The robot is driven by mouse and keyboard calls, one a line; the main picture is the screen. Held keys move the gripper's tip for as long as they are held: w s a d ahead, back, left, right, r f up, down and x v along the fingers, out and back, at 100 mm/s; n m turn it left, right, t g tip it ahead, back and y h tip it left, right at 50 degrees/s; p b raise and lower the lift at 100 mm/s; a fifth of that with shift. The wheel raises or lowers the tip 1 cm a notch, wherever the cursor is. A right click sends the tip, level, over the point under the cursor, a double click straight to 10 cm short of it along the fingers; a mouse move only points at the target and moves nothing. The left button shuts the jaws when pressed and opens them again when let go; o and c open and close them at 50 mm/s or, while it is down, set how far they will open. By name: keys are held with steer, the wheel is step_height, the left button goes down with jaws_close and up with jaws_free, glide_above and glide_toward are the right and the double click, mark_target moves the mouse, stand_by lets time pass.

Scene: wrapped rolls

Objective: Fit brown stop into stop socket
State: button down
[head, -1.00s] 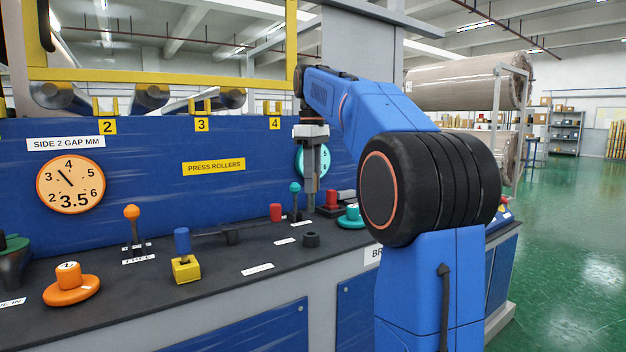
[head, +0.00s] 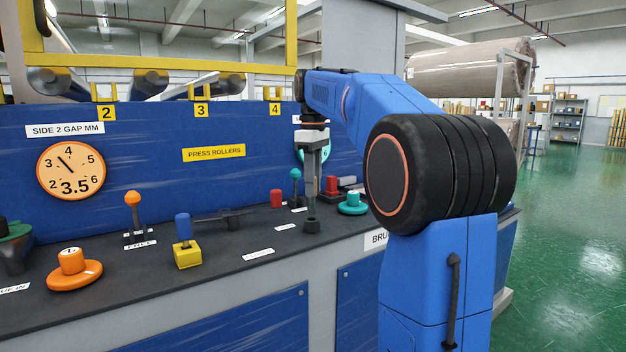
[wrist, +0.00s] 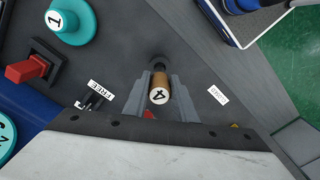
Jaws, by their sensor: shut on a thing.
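The brown stop (wrist: 159,84), a short cylinder with a white top marked 4, is held upright between my gripper's two grey fingers (wrist: 157,97) in the wrist view. The stop socket (wrist: 158,62) is a dark round ring on the bench top, right at the stop's lower end. Whether the stop has entered it or is just above it I cannot tell.
Left of the gripper stand a red cylinder (head: 276,198) and a teal-ball lever (head: 295,181). A teal knob (head: 353,203) and red block (head: 331,187) are close on the right. A blue peg in a yellow block (head: 187,255) and an orange knob (head: 73,268) stand further left.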

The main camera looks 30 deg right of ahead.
steer(key=shift+f, duration=1.4)
steer(key=shift+f, duration=0.85)
steer(key=c, duration=1.4)
jaws_free()
